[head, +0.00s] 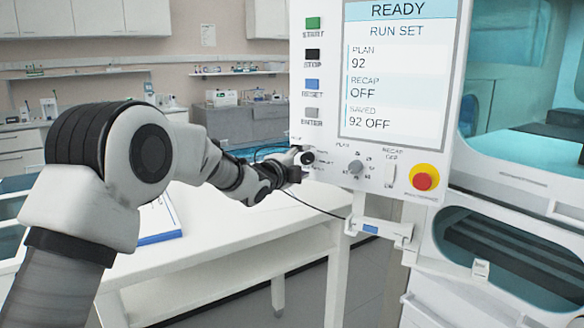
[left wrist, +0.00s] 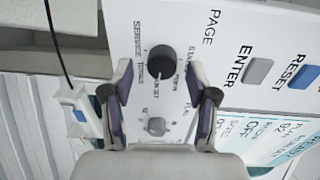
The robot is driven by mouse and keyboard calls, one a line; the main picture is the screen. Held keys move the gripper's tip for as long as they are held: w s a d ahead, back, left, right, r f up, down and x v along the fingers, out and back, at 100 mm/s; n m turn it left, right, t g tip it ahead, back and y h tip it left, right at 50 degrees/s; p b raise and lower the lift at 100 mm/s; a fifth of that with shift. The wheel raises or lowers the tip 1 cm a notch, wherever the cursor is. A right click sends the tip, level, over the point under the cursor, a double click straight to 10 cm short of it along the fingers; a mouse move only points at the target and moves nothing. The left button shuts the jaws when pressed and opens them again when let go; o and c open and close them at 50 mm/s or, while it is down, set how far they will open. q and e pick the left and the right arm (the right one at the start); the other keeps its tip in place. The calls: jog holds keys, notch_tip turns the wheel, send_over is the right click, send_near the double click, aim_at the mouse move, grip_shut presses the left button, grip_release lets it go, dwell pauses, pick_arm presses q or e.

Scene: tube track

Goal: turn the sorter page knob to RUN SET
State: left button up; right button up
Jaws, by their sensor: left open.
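The page knob (left wrist: 163,59) is a round black knob on the white sorter panel, with printed labels around it. In the head view the page knob (head: 307,157) is at the panel's lower left edge. My left gripper (head: 293,167) is close in front of it. In the left wrist view my left gripper (left wrist: 159,78) is open, with one finger on each side of the knob's lower part in the picture; I cannot tell whether they touch it. The knob's pointer direction is not clear. The screen (head: 397,75) reads READY and RUN SET. My right gripper is not in view.
The grey plan knob (head: 356,167), the recap switch (head: 390,174) and a red emergency stop (head: 423,180) sit right of the page knob. Several coloured buttons (head: 312,54) are above. A dark cable hangs near the panel.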

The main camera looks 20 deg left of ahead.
pick_arm(q)
jog(key=v, duration=1.1)
jog(key=shift+f, duration=0.1)
